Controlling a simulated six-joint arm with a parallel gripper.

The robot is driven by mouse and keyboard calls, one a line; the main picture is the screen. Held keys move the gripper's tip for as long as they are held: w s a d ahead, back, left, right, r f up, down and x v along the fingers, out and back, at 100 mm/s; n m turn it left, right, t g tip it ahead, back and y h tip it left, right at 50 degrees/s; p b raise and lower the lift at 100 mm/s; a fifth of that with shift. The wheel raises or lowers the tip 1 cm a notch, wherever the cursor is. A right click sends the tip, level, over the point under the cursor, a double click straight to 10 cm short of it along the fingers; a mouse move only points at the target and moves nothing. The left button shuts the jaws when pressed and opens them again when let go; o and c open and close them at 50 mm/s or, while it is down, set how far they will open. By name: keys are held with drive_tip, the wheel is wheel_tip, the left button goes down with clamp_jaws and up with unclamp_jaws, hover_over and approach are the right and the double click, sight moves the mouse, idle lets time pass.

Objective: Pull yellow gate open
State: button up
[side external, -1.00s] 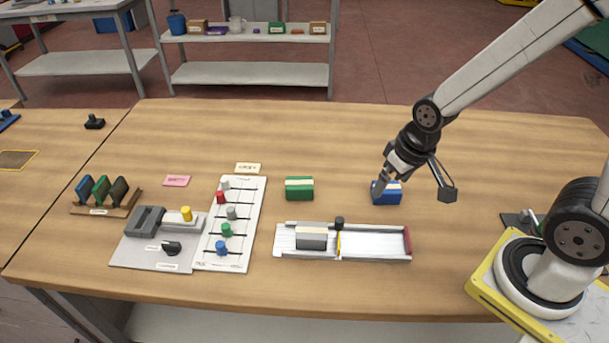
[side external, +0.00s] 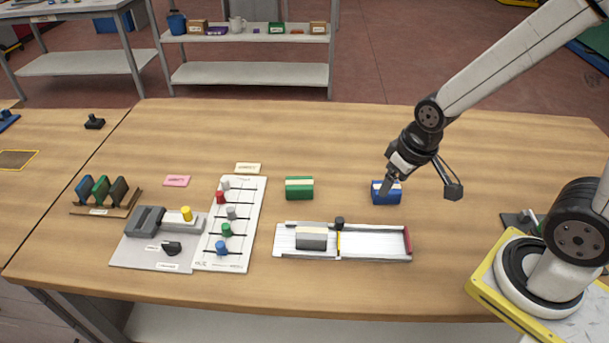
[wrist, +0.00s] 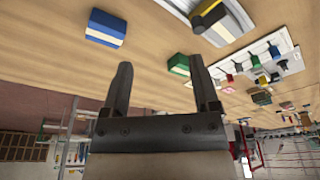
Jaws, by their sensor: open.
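The yellow gate (side external: 339,242) is a thin upright strip across a white track (side external: 376,247), with a black knob (side external: 339,223) at its far end. A grey block with a pale top (side external: 311,239) sits in the track just left of the gate. My gripper (side external: 386,191) is open and empty, beside or above the blue block (side external: 386,197) behind the track; the exact gap is unclear. The track is partly cut off at the top there, with some yellow (wrist: 208,7) showing.
A green block (side external: 299,188) stands behind the track's left end. A white board with coloured pegs (side external: 248,208) and a grey fixture with a yellow knob (side external: 150,255) lie to the left. The track has a red right end (side external: 408,240). Table behind the blocks is clear.

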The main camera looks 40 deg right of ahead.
drive_tip(key=shift+w+a+f, duration=0.1)
drive_tip(key=shift+w+a, duration=0.1)
drive_tip(key=shift+w, duration=0.1)
drive_tip(key=shift+c, duration=0.2)
drive_tip(key=n+g, duration=0.3)
drive_tip(key=n, duration=0.2)
hover_over(340, 219)
wheel_tip(340, 219, down, 5)
drive_tip(key=shift+f, duration=0.2)
drive_tip(key=shift+f, duration=3.85)
drive_tip(key=shift+c, duration=0.2)
clamp_jaws()
